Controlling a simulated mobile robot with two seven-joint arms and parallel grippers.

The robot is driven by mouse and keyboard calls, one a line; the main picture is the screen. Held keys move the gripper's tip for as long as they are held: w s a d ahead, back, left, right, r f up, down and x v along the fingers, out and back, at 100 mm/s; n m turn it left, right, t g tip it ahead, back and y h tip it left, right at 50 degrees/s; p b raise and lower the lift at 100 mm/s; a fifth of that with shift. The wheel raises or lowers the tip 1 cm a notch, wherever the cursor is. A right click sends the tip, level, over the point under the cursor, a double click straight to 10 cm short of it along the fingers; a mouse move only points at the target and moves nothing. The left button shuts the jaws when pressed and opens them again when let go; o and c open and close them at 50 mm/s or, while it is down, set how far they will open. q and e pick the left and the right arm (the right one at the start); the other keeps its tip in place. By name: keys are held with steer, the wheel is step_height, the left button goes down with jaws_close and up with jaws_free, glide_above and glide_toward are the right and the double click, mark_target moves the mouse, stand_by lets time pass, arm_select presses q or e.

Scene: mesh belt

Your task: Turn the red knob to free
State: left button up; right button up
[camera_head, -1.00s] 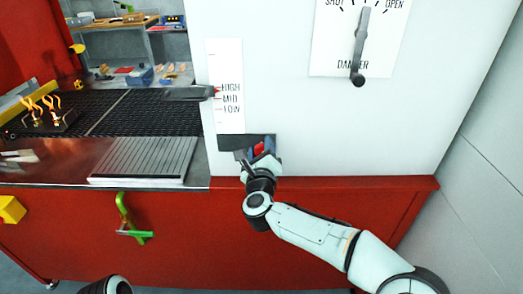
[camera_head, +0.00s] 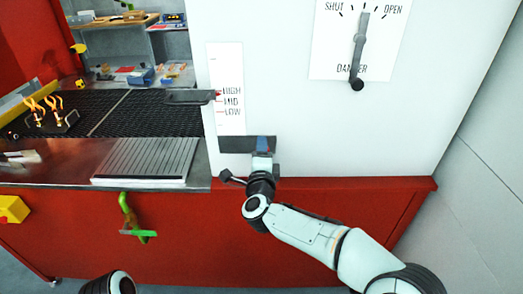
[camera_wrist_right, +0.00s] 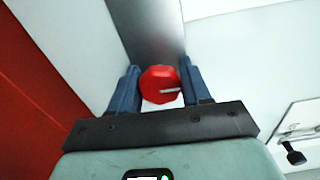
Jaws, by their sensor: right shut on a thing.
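No label for free is readable. My left gripper is not in view; only a dark arm part shows at the bottom left.
A large lever (camera_head: 358,50) hangs on a SHUT/OPEN plate at upper right. A HIGH/MID/LOW scale (camera_head: 230,75) with a slider is left of it. The mesh belt (camera_head: 150,112) lies at left. A green handle (camera_head: 130,215) is on the red front.

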steer(key=shift+r+n, duration=0.1)
steer(key=shift+n, duration=0.3)
steer(key=shift+a, duration=0.1)
steer(key=o, duration=1)
steer(key=shift+s, duration=0.1)
steer(key=s+b, duration=0.2)
steer(key=s, duration=1.1)
steer(key=shift+s, duration=0.15)
